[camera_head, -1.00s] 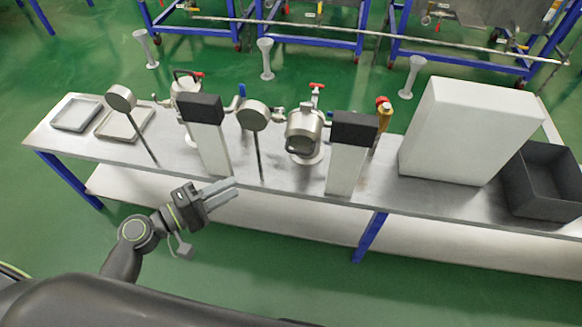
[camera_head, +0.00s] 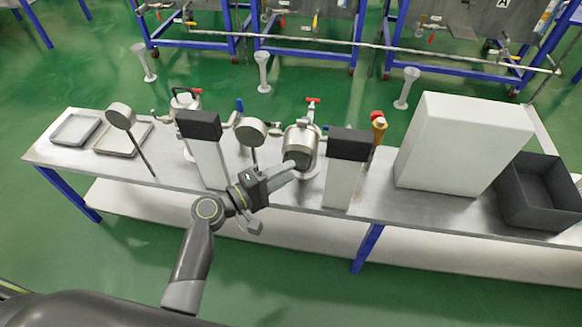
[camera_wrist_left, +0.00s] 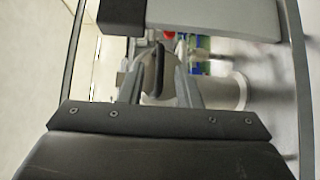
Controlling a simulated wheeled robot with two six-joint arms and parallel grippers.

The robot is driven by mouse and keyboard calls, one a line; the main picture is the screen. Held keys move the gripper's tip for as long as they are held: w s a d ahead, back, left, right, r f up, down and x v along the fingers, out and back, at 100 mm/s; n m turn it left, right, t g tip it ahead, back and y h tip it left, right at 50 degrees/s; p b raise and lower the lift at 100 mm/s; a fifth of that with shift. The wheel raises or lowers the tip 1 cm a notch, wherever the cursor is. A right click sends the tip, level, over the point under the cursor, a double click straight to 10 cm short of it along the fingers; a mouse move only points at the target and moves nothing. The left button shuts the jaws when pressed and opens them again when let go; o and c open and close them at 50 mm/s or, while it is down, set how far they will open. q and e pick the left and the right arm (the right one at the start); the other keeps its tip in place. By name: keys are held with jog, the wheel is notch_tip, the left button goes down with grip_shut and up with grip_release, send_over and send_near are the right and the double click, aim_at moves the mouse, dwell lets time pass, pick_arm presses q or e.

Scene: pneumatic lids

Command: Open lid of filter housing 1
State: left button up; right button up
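Two steel filter housings stand on the bench, one at the left (camera_head: 185,103) with a black lid handle and one nearer the middle (camera_head: 301,137). I cannot read which is number 1. My left gripper (camera_head: 288,167) reaches in front of the middle housing, its tips overlapping the housing's lower front. In the left wrist view, the gripper (camera_wrist_left: 158,88) is open, with its two grey fingers apart. A black handle (camera_wrist_left: 156,70) on a round metal lid shows between them, apparently ahead of the tips; contact cannot be told. My right gripper is not in view.
White posts with black heads stand left (camera_head: 208,160) and right (camera_head: 342,182) of the gripper. A round gauge (camera_head: 250,131) on a rod stands close to it. A large white box (camera_head: 463,140), a black bin (camera_head: 540,190) and shallow trays (camera_head: 75,129) are on the bench.

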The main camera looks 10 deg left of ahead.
pick_arm(q)
jog(key=shift+x, duration=1.1)
grip_shut()
